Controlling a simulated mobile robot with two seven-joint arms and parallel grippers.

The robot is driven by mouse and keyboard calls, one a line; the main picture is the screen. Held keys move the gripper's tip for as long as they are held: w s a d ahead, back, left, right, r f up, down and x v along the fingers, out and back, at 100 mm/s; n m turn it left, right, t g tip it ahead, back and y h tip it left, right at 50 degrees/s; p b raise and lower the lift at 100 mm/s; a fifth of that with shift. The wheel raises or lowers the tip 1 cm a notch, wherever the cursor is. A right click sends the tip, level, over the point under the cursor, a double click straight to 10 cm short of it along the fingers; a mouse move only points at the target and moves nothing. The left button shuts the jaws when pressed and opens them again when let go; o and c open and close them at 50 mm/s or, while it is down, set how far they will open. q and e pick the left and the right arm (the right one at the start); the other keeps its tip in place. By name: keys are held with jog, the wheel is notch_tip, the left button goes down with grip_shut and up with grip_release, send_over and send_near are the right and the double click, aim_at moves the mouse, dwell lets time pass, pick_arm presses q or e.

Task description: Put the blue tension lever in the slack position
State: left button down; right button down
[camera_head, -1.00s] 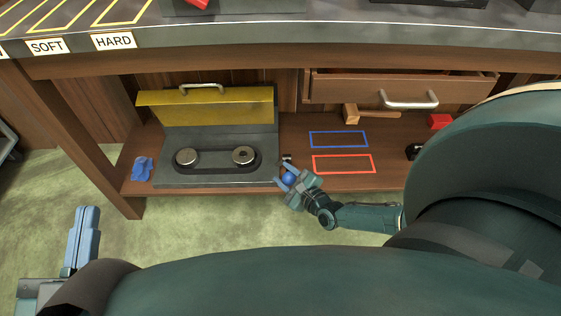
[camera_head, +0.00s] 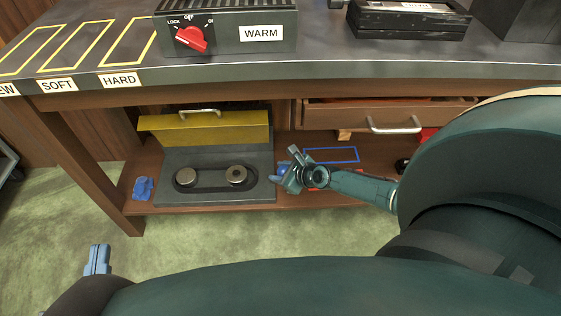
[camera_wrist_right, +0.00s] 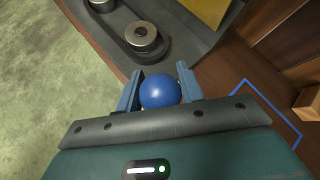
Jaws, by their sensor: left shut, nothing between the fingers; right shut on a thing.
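The blue tension lever shows as a round blue knob (camera_wrist_right: 160,91) between the fingers of my right gripper (camera_wrist_right: 158,88) in the right wrist view. In the head view the right gripper (camera_head: 285,172) is at the right edge of the grey belt machine (camera_head: 215,197) on the lower shelf, and the knob is mostly hidden by it. The gripper is shut on the knob. The lever's shaft is hidden. My left gripper (camera_head: 97,259) is shut and empty, low at the left over the green floor.
The machine has two metal pulleys with a dark belt and a raised yellow cover (camera_head: 205,129). A blue cloth (camera_head: 143,188) lies left of it. A drawer (camera_head: 385,116) above right is partly open. A blue outline (camera_head: 330,155) marks the shelf to the right.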

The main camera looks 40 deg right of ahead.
pick_arm(q)
jog(key=shift+s+f, duration=0.1)
jog(key=shift+f, duration=0.05)
pick_arm(e)
jog(key=shift+w+d+r, duration=0.1)
jog(key=shift+d, duration=0.1)
jog(key=c, duration=0.9)
grip_release()
jog(key=shift+a, duration=0.1)
jog(key=shift+p+v, duration=0.9)
jog(key=shift+v, duration=0.25)
pick_arm(q)
jog(key=a+n+g+y+p, duration=0.1)
jog(key=p, duration=0.1)
jog(key=a+g+y+p, duration=0.1)
jog(key=g+y+p, duration=0.1)
jog(key=shift+f+n+p, duration=0.1)
jog(key=shift+n+p, duration=0.25)
jog(key=shift+n, duration=0.05)
pick_arm(e)
jog(key=v, duration=1)
jog(key=shift+s+r, duration=0.2)
jog(key=shift+s, duration=0.15)
